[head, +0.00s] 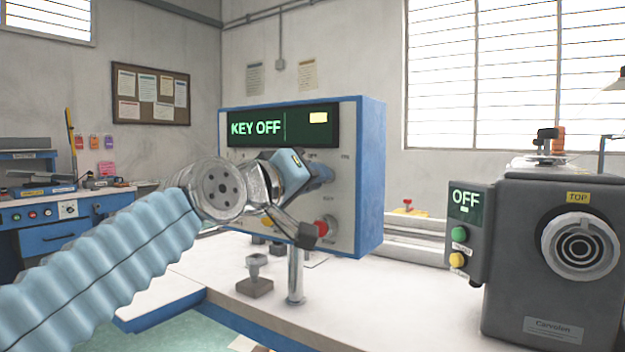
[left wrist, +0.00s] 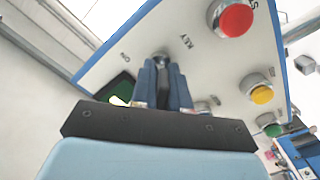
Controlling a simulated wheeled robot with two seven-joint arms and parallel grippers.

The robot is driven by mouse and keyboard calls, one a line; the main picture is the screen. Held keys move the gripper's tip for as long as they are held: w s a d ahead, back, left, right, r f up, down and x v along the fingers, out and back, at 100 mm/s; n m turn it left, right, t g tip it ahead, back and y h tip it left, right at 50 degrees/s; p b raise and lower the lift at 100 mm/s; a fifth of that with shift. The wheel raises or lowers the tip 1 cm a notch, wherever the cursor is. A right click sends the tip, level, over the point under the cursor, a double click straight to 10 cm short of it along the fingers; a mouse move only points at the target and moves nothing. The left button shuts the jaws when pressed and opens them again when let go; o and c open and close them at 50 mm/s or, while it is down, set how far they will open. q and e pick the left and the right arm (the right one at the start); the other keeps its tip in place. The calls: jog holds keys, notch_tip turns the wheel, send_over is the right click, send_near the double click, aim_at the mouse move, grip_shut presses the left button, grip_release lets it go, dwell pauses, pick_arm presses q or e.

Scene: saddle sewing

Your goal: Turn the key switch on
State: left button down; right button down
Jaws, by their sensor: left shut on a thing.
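The control box (head: 343,185) is blue with a pale front panel, and its screen (head: 265,127) reads "KEY OFF". My left gripper (head: 322,174) reaches the panel from the left and hides the key switch in the head view. In the left wrist view, the left gripper (left wrist: 165,80) is shut on the dark key switch (left wrist: 160,59), beside the printed word "KEY". An "ON" mark is printed to the left of the switch there. My right gripper is not in view.
A red button (left wrist: 236,18), a yellow button (left wrist: 261,95) and a green button (left wrist: 270,126) sit on the same panel. A metal post (head: 295,275) stands on the white table (head: 370,300) below. A dark machine (head: 545,295) showing "OFF" stands at right.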

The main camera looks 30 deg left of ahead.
pick_arm(q)
jog(key=m+b, duration=0.1)
jog(key=m, duration=0.4)
jog(key=shift+f+b, duration=0.1)
jog(key=shift+b, duration=0.2)
jog(key=m+b, duration=0.1)
jog(key=m, duration=0.3)
jog(key=shift+d, duration=0.1)
jog(key=m+b, duration=0.1)
jog(key=m, duration=0.3)
jog(key=shift+m, duration=2)
jog(key=c, duration=1.2)
grip_release()
jog(key=shift+c, duration=0.2)
